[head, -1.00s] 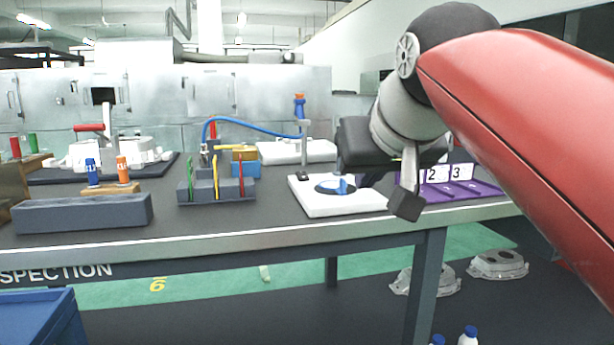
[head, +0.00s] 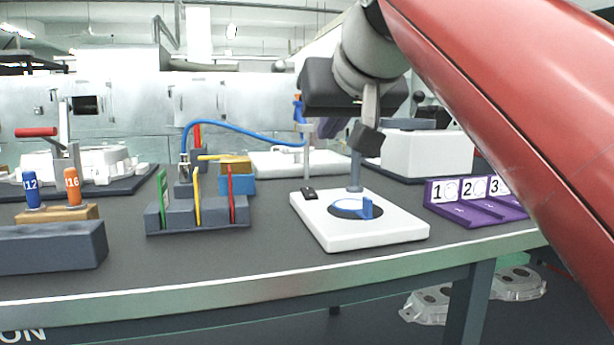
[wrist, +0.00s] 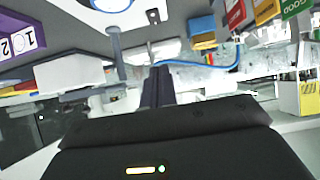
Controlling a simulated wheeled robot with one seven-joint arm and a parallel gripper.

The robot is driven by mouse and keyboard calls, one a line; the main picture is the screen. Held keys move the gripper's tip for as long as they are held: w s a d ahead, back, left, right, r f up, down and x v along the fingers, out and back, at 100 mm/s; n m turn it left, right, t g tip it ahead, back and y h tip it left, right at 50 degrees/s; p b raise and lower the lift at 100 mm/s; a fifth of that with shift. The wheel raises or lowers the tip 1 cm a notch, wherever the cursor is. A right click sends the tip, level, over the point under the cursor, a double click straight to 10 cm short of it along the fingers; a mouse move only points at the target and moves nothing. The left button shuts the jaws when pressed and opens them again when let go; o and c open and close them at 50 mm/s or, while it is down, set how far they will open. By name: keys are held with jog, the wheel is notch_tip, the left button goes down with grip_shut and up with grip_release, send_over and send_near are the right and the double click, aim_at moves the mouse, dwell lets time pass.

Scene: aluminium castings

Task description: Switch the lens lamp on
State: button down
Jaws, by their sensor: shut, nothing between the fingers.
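Whether the lamp is lit cannot be told. My gripper (wrist: 157,78) is shut and empty, with its fingers together in the wrist view.
A thin post (head: 308,155) stands behind the switch, near a blue hose (head: 240,130). A grey holder (head: 200,218) with coloured cards is left, and a purple numbered rack (head: 475,212) right. A white box (head: 430,150) stands behind. Bare tabletop lies in front.

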jog(key=b, duration=0.2)
send_over(311, 195)
jog(key=f, duration=0.5)
jog(key=shift+s+d+f, duration=0.1)
jog(key=shift+s+f, duration=0.3)
notch_tip(311, 195, down, 3)
jog(key=shift+w+r+b, duration=0.1)
jog(key=shift+r+b, duration=0.1)
jog(key=shift+b, duration=0.55)
jog(key=shift+w+f, duration=0.15)
jog(key=shift+f, duration=0.35)
jog(key=shift+w+r+p, duration=0.1)
jog(key=shift+r+p, duration=0.05)
jog(key=shift+p, duration=0.2)
